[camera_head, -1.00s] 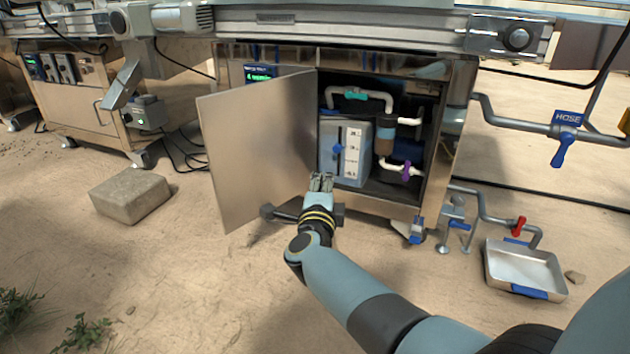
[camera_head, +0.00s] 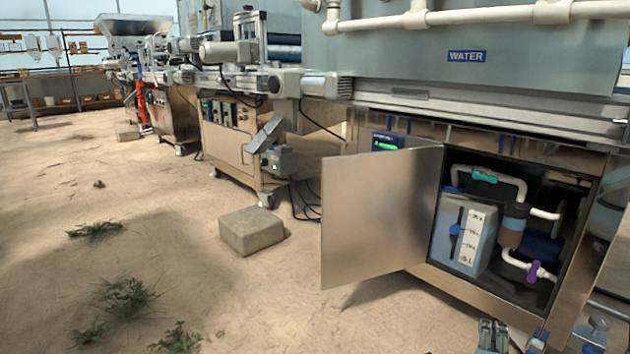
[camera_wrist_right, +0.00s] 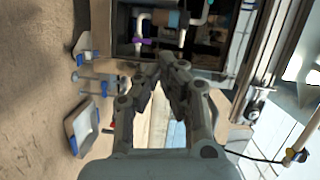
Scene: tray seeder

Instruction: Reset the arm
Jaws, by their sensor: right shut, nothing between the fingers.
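My right gripper (camera_head: 493,337) shows at the bottom edge of the head view, right of centre, in front of and below the open cabinet. In the right wrist view its fingers (camera_wrist_right: 170,68) meet at the tips with nothing between them. Most of the right arm is out of the head view. My left gripper is in neither view.
A concrete block (camera_head: 251,231) lies on the sandy ground left of the door. A metal tray (camera_wrist_right: 84,128) shows in the wrist view. Ground at left is mostly clear.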

